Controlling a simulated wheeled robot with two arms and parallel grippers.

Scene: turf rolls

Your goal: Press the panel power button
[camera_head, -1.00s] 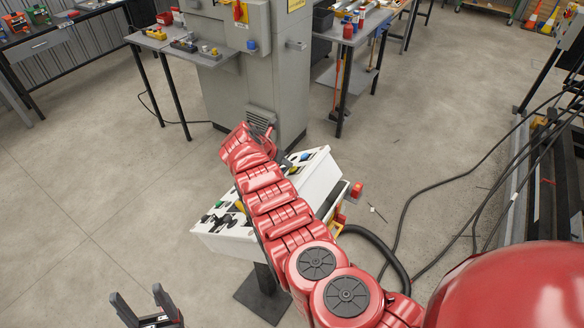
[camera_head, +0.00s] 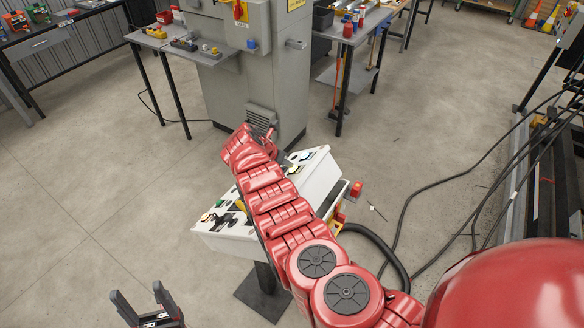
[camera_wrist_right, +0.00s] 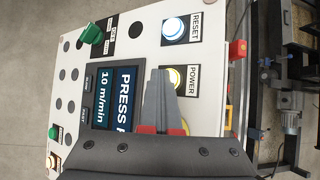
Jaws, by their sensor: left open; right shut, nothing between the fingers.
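The white control panel (camera_head: 318,178) stands on a pedestal under my right arm. In the right wrist view, the POWER button (camera_wrist_right: 177,79) glows pale yellow beside its label. My right gripper (camera_wrist_right: 162,73) is shut and empty, its tips overlapping the button's left edge in that view. Whether they touch it I cannot tell. The RESET button (camera_wrist_right: 173,28) glows white-blue. The screen (camera_wrist_right: 112,90) is lit, reads "PRESS P" and "10 m/min", and is partly covered by the gripper. My left gripper (camera_head: 138,291) is open and empty over the floor, left of the panel.
The panel also carries a green knob (camera_wrist_right: 91,34), a green button (camera_wrist_right: 53,133) and a glowing orange-white lamp (camera_wrist_right: 52,161). A red part (camera_wrist_right: 238,50) sticks out at its edge. A grey machine cabinet (camera_head: 284,80) stands behind the panel. Floor left of it is clear.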

